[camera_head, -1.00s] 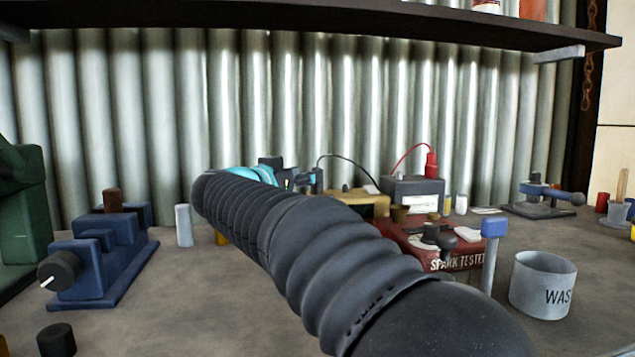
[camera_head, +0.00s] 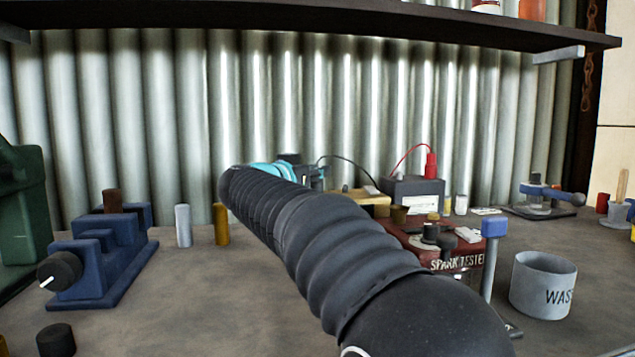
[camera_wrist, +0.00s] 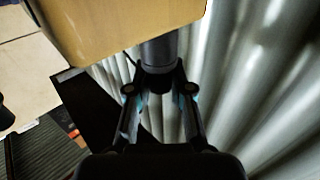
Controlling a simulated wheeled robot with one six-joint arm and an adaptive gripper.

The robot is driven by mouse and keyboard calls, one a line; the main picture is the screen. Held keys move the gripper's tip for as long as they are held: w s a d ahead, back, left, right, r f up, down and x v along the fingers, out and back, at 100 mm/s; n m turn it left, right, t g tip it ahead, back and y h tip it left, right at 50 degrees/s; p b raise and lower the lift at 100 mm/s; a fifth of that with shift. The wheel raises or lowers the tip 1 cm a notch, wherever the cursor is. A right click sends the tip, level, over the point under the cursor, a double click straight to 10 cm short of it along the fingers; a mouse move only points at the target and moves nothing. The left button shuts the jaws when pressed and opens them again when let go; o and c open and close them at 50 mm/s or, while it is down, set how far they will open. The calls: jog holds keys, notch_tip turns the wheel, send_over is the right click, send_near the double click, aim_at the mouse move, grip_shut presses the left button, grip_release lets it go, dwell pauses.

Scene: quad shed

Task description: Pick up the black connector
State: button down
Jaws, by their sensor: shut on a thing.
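In the wrist view my gripper (camera_wrist: 160,90) is shut on the black connector (camera_wrist: 158,70), a dark upright cylinder between the two fingertips. In the head view my own dark ribbed arm hides most of my gripper (camera_head: 305,175). A thin black cable arches from the grey battery box (camera_head: 415,190) to the gripper's end. I cannot tell from the head view how far the connector is from the surfaces below.
A red connector (camera_head: 431,167) with a red cable stands on the battery box. A tan block (camera_head: 360,198) and the red spark tester (camera_head: 455,262) lie in front. Grey (camera_head: 183,225) and yellow (camera_head: 221,224) cylinders stand left. A waste tin (camera_head: 543,285) stands right. Corrugated wall is close behind.

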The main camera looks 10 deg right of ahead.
notch_tip(320, 180, up, 5)
jog(key=shift+f+p, duration=0.15)
jog(key=shift+p, duration=0.75)
jog(key=s+d+r, duration=0.1)
jog(key=d+r, duration=0.5)
jog(key=d, duration=0.5)
jog(key=shift+s+d+r+p, duration=0.15)
jog(key=shift+s+d+p, duration=0.15)
jog(key=shift+p, duration=0.15)
